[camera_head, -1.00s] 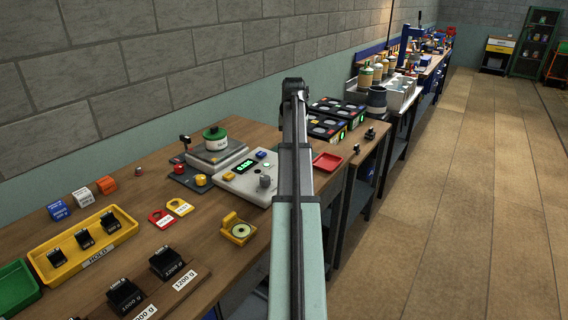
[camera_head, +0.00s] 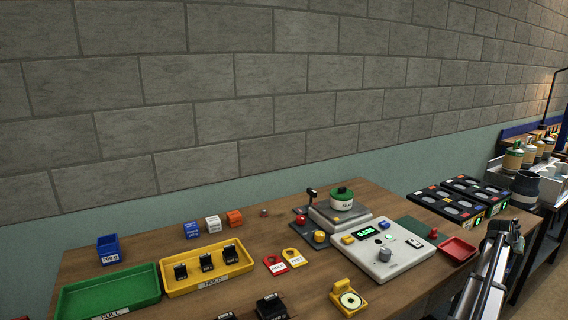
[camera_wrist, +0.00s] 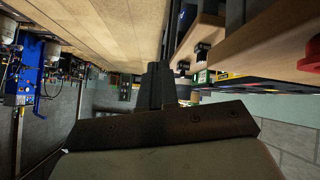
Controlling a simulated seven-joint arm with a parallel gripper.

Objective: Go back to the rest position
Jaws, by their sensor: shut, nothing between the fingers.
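My gripper (camera_wrist: 157,85) shows in the wrist view as dark fingers closed together, with nothing between them. Beyond them are the floor, the bench edges and the wall, seen tilted. In the head view my arm is at the lower right, beside the bench's right end. I cannot make out the fingers there.
A green tray (camera_head: 108,290), a yellow tray (camera_head: 206,268) with several black weights and a blue bin (camera_head: 108,250) stand at the left. A red tray (camera_head: 458,249) lies near the bench's right end. Black dish units (camera_head: 462,200) stand beyond. A block wall runs behind.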

